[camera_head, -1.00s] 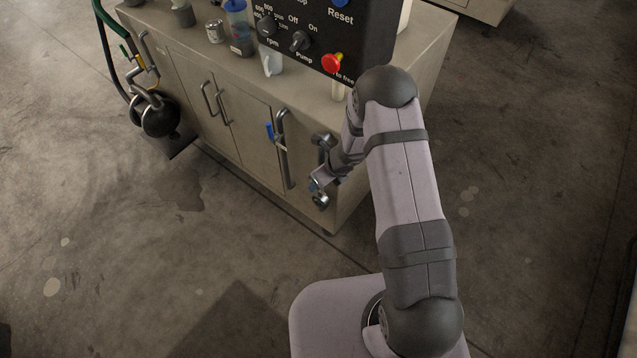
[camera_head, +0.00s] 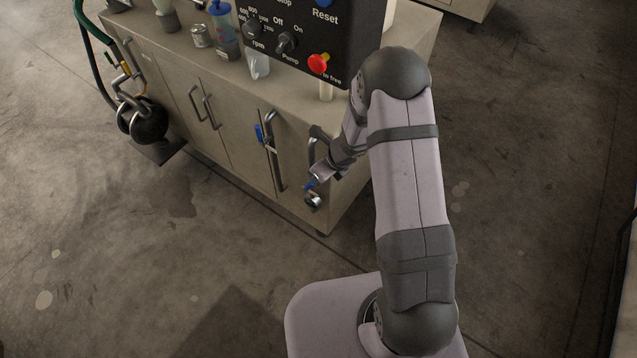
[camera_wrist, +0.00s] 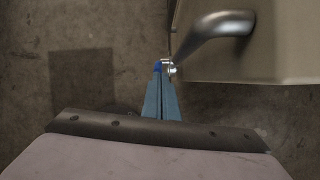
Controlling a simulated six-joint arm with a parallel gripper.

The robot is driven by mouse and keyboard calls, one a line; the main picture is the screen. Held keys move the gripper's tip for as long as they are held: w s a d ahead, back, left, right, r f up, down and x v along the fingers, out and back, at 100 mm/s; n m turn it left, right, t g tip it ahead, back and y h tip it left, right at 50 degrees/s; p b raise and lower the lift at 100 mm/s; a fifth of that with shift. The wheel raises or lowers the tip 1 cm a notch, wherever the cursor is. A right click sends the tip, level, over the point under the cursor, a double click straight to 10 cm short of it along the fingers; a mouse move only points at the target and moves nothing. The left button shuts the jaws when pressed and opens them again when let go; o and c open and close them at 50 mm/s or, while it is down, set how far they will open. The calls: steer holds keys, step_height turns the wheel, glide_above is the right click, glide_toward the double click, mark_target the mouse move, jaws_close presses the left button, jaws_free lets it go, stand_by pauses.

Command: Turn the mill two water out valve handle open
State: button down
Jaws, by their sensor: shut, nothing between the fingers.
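A curved metal pipe on the cabinet's right front ends low in a silver valve (camera_head: 313,201) with a small blue handle (camera_head: 309,184). In the wrist view the blue handle (camera_wrist: 157,67) lies just past the fingertips, beside the silver valve body (camera_wrist: 171,69). My gripper (camera_head: 316,178) is at this valve, its fingers pointing toward it. In the wrist view my gripper (camera_wrist: 160,80) shows its blue-grey fingers shut together with nothing between them. The tips look very close to the handle; whether they touch it I cannot tell. No valve label is readable.
A second pipe (camera_head: 275,150) with a blue valve handle (camera_head: 259,135) stands to the left on the cabinet (camera_head: 240,160). A control panel (camera_head: 310,40) with a red button overhangs above. Black round weights (camera_head: 148,122) are at far left. The floor in front is clear.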

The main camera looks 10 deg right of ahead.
mark_target(310, 185)
steer(key=s+d+r+n+t+y+b, duration=0.15)
steer(key=s+d+n+b, duration=0.4)
steer(key=b, duration=0.75)
steer(key=w+a+f+m, duration=0.1)
steer(key=w+a+f, duration=0.4)
steer(key=f, duration=0.1)
steer(key=shift+w+f+y+b, duration=0.15)
steer(key=shift+f+y+b, duration=0.25)
steer(key=shift+y, duration=0.05)
steer(key=shift+r+g, duration=0.1)
steer(key=shift+g, duration=0.15)
